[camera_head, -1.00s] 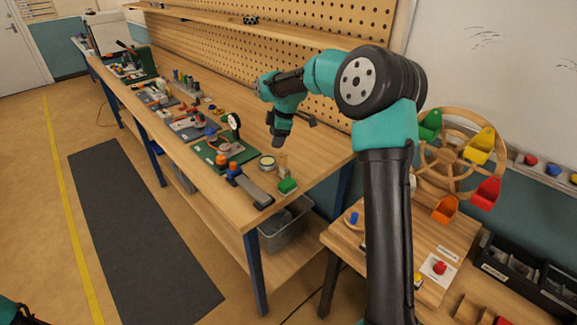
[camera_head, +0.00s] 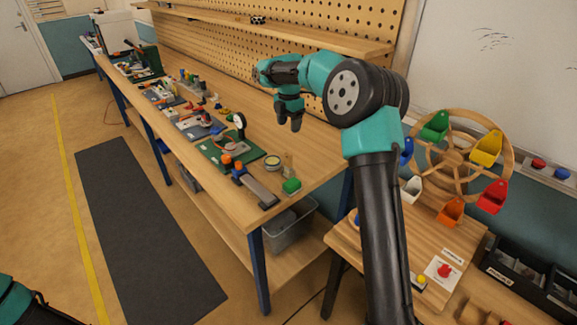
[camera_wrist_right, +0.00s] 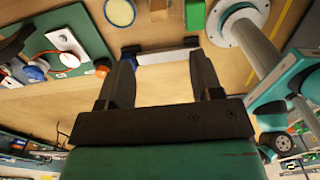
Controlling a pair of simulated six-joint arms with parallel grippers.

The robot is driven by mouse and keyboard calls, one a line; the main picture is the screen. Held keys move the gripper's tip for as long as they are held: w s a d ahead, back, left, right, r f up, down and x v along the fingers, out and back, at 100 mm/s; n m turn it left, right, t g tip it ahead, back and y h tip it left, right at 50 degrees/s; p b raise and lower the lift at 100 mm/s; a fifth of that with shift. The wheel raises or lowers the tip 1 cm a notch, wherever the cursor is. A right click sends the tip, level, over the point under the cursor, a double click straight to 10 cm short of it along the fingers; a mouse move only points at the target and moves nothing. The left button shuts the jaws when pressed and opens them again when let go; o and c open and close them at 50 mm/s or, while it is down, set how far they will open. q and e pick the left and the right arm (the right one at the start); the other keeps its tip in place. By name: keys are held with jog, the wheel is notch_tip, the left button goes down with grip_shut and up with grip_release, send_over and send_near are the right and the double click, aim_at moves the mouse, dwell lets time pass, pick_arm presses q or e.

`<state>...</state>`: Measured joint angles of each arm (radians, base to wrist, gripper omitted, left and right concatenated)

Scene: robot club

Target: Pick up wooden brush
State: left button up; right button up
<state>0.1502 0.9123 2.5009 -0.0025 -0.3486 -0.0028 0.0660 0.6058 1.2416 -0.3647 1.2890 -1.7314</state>
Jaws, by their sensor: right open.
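A small tan wooden piece (camera_head: 289,165), which looks like the wooden brush, is on the workbench between a round yellow-topped tin (camera_head: 272,162) and a green block (camera_head: 291,186). In the right wrist view, a tan piece (camera_wrist_right: 158,6) is cut by the top edge, between the tin (camera_wrist_right: 119,11) and the green block (camera_wrist_right: 195,15). I cannot make out bristles. My right gripper (camera_head: 290,121) is open and empty above the bench, fingers downward, apart from the piece. Both spread fingers show in the wrist view (camera_wrist_right: 160,62). My left gripper is out of view.
A grey bar (camera_head: 261,190) lies near the bench's front edge. A green board (camera_head: 215,154) with small parts is to its left. A pegboard (camera_head: 300,40) stands behind the bench. A wooden wheel with coloured bins (camera_head: 452,157) stands on the right.

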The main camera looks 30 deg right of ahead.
aim_at(288, 153)
notch_tip(288, 153, down, 10)
jog(key=shift+f, duration=0.1)
dwell(0.4)
jog(key=shift+w+f, duration=0.1)
jog(key=shift+f, duration=2.55)
jog(key=c, duration=1)
jog(key=shift+r, duration=0.1)
